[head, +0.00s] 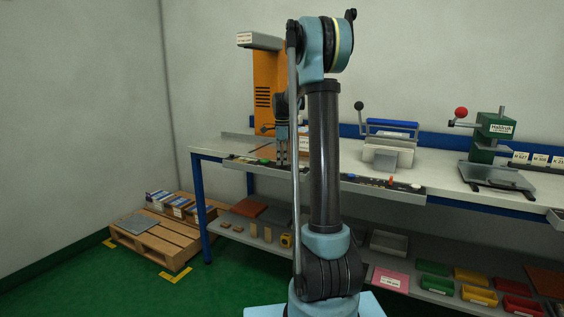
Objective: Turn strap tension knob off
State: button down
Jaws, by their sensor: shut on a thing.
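A control strip (325,174) runs along the front edge of the bench, with small buttons and knobs on it. My gripper (282,164) points straight down at the left part of this strip, in front of the orange machine (264,72). Its fingers are close together, with the tips at the strip, shut on what appears to be the strap tension knob. The knob itself is hidden by the fingers or too small to make out, so its setting cannot be read. A green button (265,161) sits just left of the fingertips.
My arm stands in front of the bench and hides part of the strip. To the right are a sealer with a blue bar (391,130) and a green press (493,130). A pallet (165,248) with boxes lies at left.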

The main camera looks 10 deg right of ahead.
jog(key=shift+n, duration=0.4)
jog(key=n, duration=0.5)
jog(key=shift+n, duration=0.3)
jog(key=n, duration=0.7)
jog(key=shift+s+d+r, duration=0.1)
jog(key=shift+s, duration=0.05)
jog(key=n, duration=0.6)
jog(key=shift+d+n, duration=0.15)
jog(key=shift+n, duration=0.15)
jog(key=n, duration=0.6)
jog(key=shift+d+n, duration=0.1)
jog(key=shift+n, duration=0.3)
jog(key=c, duration=1.7)
grip_release()
